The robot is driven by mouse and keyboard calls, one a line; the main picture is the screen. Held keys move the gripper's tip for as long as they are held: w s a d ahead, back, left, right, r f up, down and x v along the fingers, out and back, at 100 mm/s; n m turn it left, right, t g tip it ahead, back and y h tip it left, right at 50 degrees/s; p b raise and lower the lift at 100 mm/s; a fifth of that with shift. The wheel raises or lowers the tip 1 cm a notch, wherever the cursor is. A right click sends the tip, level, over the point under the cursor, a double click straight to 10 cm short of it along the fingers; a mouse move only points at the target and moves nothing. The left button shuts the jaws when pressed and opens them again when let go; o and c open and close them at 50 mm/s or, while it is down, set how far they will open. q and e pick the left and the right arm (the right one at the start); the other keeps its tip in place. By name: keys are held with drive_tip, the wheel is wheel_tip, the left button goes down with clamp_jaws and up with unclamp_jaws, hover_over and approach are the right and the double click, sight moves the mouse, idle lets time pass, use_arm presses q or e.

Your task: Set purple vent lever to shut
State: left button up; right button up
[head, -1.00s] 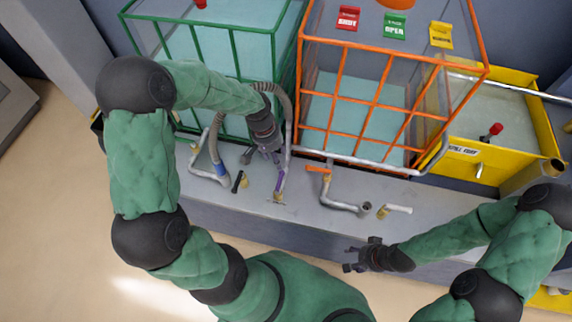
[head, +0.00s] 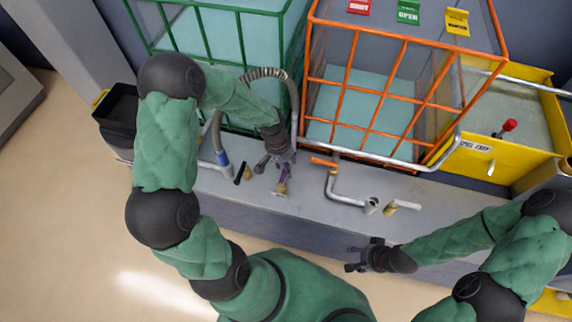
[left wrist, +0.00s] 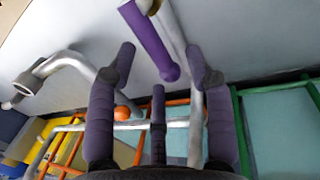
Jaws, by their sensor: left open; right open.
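The purple vent lever (head: 284,173) stands on a pipe at the front of the grey bench, left of the orange-handled valve. In the left wrist view the purple lever (left wrist: 150,42) slants down, and its rounded end reaches between my fingertips. My left gripper (head: 275,160) is over the bench right by the lever. In the left wrist view my left gripper (left wrist: 161,62) is open, with its dark fingers on both sides of the lever's end; contact cannot be told. My right gripper (head: 355,256) is open and empty in front of the bench.
An orange valve handle (head: 324,163) and bent metal pipe (head: 345,198) are close on the right. A grey hose (head: 266,73) arches behind my left gripper. Green-framed (head: 240,45) and orange-framed (head: 345,60) tanks stand behind, with a yellow tank (head: 540,150) at right.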

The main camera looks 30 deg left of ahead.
use_arm(q)
drive_tip(key=shift+c, duration=0.2)
clamp_jaws()
drive_tip(key=shift+d+m, duration=0.15)
drive_tip(key=shift+m, duration=0.15)
drive_tip(key=s+d+m+g+y+p, duration=0.1)
drive_tip(key=d+m+p, duration=0.5)
drive_tip(key=m, duration=1.1)
drive_tip(key=shift+s+g+y+p, duration=0.3)
drive_tip(key=shift+s+g+p, duration=0.5)
drive_tip(key=shift+s+p, duration=0.6)
drive_tip(key=shift+m, duration=0.4)
drive_tip(key=shift+o, duration=0.2)
unclamp_jaws()
drive_tip(key=shift+s, duration=0.1)
